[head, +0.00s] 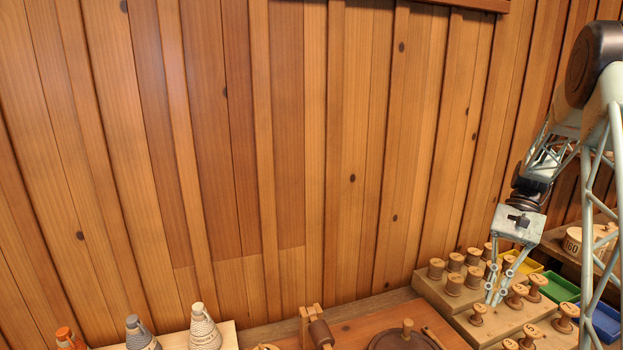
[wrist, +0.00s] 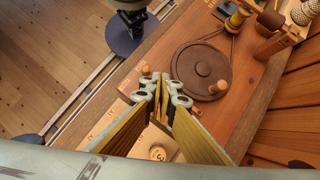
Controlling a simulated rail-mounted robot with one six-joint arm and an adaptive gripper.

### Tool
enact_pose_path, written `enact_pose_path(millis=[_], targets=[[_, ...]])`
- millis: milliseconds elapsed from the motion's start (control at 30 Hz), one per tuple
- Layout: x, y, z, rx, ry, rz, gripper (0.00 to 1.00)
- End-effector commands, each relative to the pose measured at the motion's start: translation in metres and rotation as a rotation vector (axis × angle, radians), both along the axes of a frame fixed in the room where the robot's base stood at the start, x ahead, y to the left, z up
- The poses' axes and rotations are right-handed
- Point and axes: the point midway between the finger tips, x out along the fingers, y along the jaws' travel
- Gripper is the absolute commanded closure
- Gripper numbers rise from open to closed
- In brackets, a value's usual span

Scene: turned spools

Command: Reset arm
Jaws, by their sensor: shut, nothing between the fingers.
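My gripper (head: 493,298) hangs from my arm at the right of the head view, pointing down. Its fingers are shut with nothing between them. In the head view the fingertips overlap the stepped wooden rack of spools, and I cannot tell how far above it they are. In the wrist view the closed fingertips (wrist: 163,82) show in the middle, beside a brown round disc (wrist: 199,70) with a knob. A round marked wooden piece (wrist: 157,152) shows below, between the fingers.
Several turned wooden spools (head: 454,284) stand on the rack (head: 430,296). Yellow, green (head: 558,287) and blue (head: 604,322) trays lie to its right. Several wound cones (head: 204,328) stand at the lower left. A plank wall (head: 330,150) rises behind; the space before it is clear.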

Motion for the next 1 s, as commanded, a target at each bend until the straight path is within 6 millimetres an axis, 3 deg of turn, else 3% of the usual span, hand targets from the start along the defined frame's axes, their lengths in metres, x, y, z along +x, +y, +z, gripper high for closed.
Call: enact_pose_path(millis=[400,1000], targets=[[-0.013,0.043,0.061,-0.058,-0.083,0.076,1.0],[-0.045,0.104,0.133,-0.131,-0.208,0.182,1.0]])
